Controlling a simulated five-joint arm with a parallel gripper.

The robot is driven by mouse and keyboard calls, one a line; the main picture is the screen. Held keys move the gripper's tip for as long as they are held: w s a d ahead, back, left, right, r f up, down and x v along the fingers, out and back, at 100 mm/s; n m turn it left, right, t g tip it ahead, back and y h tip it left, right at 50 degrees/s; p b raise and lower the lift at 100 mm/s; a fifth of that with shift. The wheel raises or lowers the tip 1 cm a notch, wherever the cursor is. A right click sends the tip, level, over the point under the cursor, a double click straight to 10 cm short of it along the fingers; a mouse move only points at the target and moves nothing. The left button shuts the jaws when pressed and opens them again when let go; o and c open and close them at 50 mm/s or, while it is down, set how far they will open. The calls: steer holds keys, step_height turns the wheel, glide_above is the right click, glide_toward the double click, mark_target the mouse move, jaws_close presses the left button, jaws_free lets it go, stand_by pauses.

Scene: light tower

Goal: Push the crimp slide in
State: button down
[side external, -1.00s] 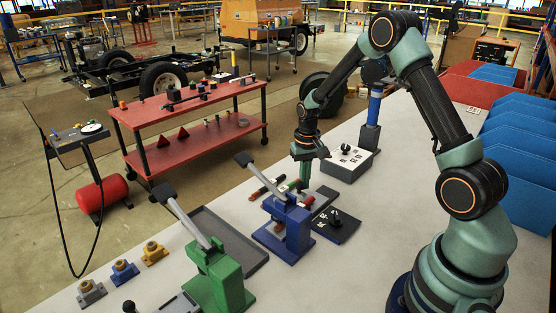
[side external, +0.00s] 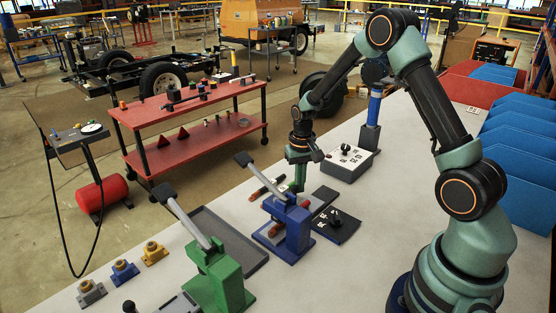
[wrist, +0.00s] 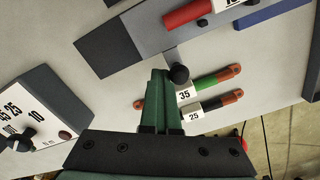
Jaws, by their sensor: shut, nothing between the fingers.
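My gripper (wrist: 160,76) is shut and empty, with its green fingers pointing down; in the side view its tips (side external: 299,187) are just behind the blue press (side external: 290,225). In the wrist view a black ball knob (wrist: 179,73) on a short stem is just right of the fingertips; I cannot tell whether they touch. A red-ended piece (wrist: 187,14) lies at the press, whose blue base (wrist: 272,12) shows at the edge.
Two coloured lugs labelled 35 (wrist: 210,80) and 25 (wrist: 214,106) lie close right of my fingers. A white-topped box (side external: 350,158) stands behind. A green press (side external: 219,280) and a dark tray (side external: 225,240) are toward the front left.

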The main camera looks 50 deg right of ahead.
steer(key=shift+d+r, duration=0.1)
stand_by(0.4)
steer(key=shift+d+r, duration=0.7)
steer(key=shift+r, duration=2.7)
step_height(320, 180, up, 11)
steer(key=s+a+r+n+t, duration=0.2)
steer(key=s+a+n, duration=0.1)
steer(key=s+a, duration=0.4)
steer(key=s+a+r+n+t, duration=0.2)
steer(key=s+a+n+t, duration=0.1)
steer(key=s+a, duration=0.3)
steer(key=shift+s+a+r+t, duration=0.3)
steer(key=shift+s+a+r, duration=0.05)
steer(key=shift+a+r, duration=0.1)
